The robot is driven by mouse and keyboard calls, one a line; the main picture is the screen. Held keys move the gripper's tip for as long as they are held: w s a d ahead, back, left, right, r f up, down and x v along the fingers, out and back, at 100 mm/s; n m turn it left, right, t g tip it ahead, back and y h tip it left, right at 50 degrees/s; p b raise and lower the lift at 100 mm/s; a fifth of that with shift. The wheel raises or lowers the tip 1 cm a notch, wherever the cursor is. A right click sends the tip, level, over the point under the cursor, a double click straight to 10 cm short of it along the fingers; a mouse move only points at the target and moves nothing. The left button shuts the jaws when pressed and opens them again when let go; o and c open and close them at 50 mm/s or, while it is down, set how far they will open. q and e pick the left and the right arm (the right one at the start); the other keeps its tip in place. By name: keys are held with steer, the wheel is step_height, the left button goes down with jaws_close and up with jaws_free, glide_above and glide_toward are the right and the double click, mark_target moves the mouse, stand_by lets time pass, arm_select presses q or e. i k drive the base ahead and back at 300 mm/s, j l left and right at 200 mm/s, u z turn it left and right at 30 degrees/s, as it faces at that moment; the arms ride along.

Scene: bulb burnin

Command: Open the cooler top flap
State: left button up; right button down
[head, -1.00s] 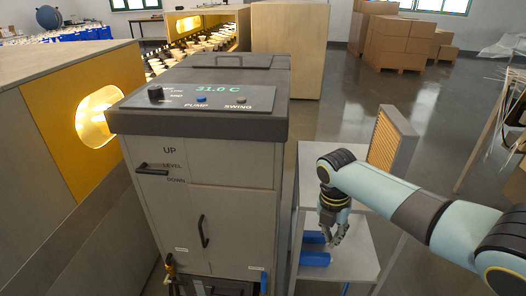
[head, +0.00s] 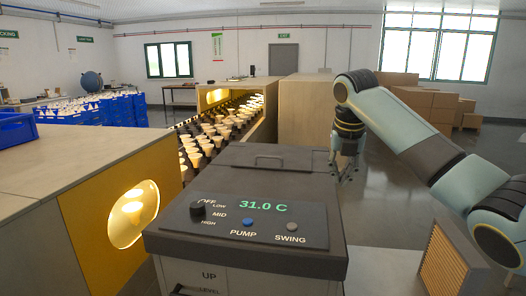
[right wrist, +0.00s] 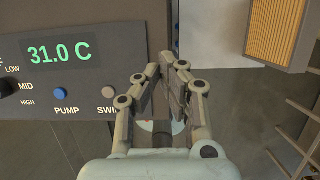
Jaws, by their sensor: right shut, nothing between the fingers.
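The cooler (head: 250,262) is a grey cabinet with a dark top and a control panel (head: 258,220) reading 31.0 C. The panel also shows at the left of the right wrist view (right wrist: 60,78). Behind the panel is the cooler's top flap (head: 285,178), lying flat and closed, with a bar handle (head: 268,158) near its back edge. My right gripper (head: 346,178) points down by the flap's right side, to the right of the handle and apart from it. Its fingers (right wrist: 170,65) are together and empty in the right wrist view. My left gripper is out of view.
A wooden housing with a lit round window (head: 133,214) stands at the left. A conveyor with rows of bulbs (head: 215,130) runs behind the cooler, beside a wooden box (head: 308,108). An orange pleated filter (head: 443,266) is at lower right.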

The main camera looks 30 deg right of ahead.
mark_target(272, 157)
steer(key=i, duration=1.05)
